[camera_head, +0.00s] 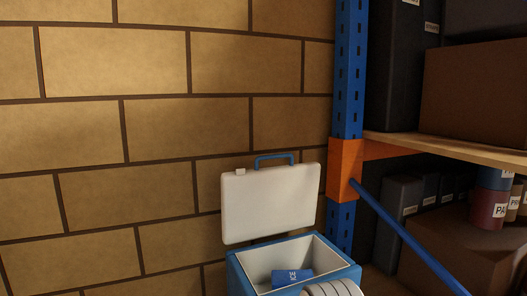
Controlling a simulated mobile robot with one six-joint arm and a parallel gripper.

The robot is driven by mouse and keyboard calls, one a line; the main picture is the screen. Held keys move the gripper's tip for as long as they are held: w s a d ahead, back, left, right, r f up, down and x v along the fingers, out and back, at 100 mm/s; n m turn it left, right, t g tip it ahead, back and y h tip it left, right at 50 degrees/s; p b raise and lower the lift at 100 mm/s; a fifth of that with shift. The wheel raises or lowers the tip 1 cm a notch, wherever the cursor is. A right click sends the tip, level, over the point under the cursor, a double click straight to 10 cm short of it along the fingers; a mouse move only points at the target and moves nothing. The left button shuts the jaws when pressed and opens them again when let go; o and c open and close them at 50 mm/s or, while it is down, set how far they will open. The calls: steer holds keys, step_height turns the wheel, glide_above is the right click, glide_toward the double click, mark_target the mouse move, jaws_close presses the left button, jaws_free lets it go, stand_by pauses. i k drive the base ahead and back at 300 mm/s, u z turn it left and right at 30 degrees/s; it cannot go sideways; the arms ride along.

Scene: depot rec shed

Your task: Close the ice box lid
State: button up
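The ice box (243,273) stands at the bottom middle, blue outside with a white inside; its lower part is cut off by the picture edge. Its white lid (268,203) is open, standing up at the box's back edge and tilted slightly, in front of the brick wall. A blue handle (273,158) is on the lid's top edge, with a small white tab (240,171) near it. A blue pack marked ICE (293,276) lies inside the box. My gripper cannot be made out in this view.
A white ringed rounded part (335,288) covers the box's front right corner; I cannot tell what it is. A blue rack post (348,75) with an orange bracket (345,168) stands right of the lid. A blue brace (408,235) slopes down right. The brick wall (120,130) is clear on the left.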

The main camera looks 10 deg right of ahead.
mark_target(257, 203)
steer(key=u, duration=1.45)
steer(key=k, duration=1.35)
steer(key=z, duration=1.05)
steer(key=i, duration=1.65)
steer(key=z, duration=0.05)
